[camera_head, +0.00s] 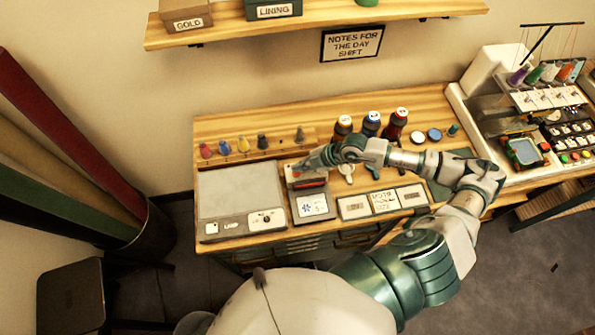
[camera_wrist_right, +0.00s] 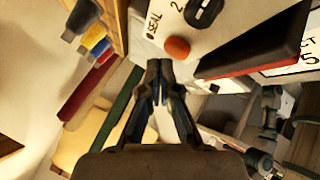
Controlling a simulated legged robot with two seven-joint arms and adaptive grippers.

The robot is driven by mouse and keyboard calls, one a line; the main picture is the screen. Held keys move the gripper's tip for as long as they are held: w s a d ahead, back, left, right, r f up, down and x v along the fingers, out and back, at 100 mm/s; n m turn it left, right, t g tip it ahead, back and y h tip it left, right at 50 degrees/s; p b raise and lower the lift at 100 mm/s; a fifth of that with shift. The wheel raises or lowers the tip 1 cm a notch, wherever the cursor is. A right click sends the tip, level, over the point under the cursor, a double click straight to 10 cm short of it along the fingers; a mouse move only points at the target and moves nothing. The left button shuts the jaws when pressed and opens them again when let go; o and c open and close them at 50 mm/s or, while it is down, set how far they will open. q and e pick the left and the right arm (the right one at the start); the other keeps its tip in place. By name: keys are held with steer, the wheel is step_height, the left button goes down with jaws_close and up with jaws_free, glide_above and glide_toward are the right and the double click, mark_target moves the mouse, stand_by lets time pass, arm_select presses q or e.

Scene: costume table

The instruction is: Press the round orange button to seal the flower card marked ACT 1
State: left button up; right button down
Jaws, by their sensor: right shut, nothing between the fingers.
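The round orange button (camera_wrist_right: 177,48) sits on a pale panel beside the label SEAL in the right wrist view. My right gripper (camera_wrist_right: 159,68) is shut and empty, with its fingertips close to the button and just below it in the picture. I cannot tell whether they touch the panel. A card with a blue flower mark (camera_head: 313,206) lies at the device's front. In the wrist view only part of a card's lettering (camera_wrist_right: 303,52) shows. My left gripper is not in view.
A dark bar with a red side (camera_wrist_right: 255,45) stands beside the button. A dark knob (camera_wrist_right: 205,12) is near it. A grey board (camera_head: 240,190) lies left of the device, labelled cards (camera_head: 384,201) right. Several bottles (camera_head: 371,123) and colored spools (camera_head: 244,144) stand behind.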

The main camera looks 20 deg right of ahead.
steer(key=shift+d, duration=0.1)
steer(key=shift+a, duration=0.45)
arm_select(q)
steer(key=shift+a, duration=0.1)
arm_select(e)
steer(key=shift+d, duration=0.15)
steer(key=shift+d, duration=0.15)
steer(key=shift+s+f, duration=0.1)
steer(key=shift+f, duration=0.2)
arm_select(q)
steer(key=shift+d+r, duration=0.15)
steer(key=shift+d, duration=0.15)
arm_select(e)
steer(key=shift+a, duration=0.3)
